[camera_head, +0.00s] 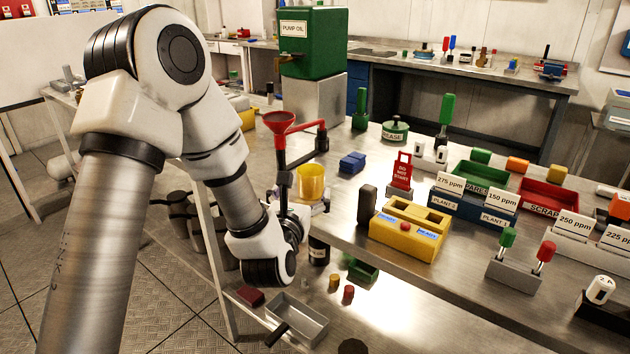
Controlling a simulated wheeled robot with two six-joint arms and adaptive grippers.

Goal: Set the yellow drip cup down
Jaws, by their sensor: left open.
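The yellow drip cup (312,178) is upright at the near-left edge of the metal bench, close to the stand that carries a red funnel (279,122). My left arm reaches in from the left, and my left gripper (300,210) is just below and beside the cup. The gripper is open; its fingers are partly hidden by my wrist and the stand. I cannot tell whether the fingers touch the cup, or whether its base rests fully on the bench. My right gripper is not in view.
A blue block (352,163), a dark upright block (367,205) and a yellow box with a red button (410,230) stand to the right. A red "do not start" tag (402,171) stands behind. A grey tray (298,320) lies lower down. Bare bench shows between cup and blue block.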

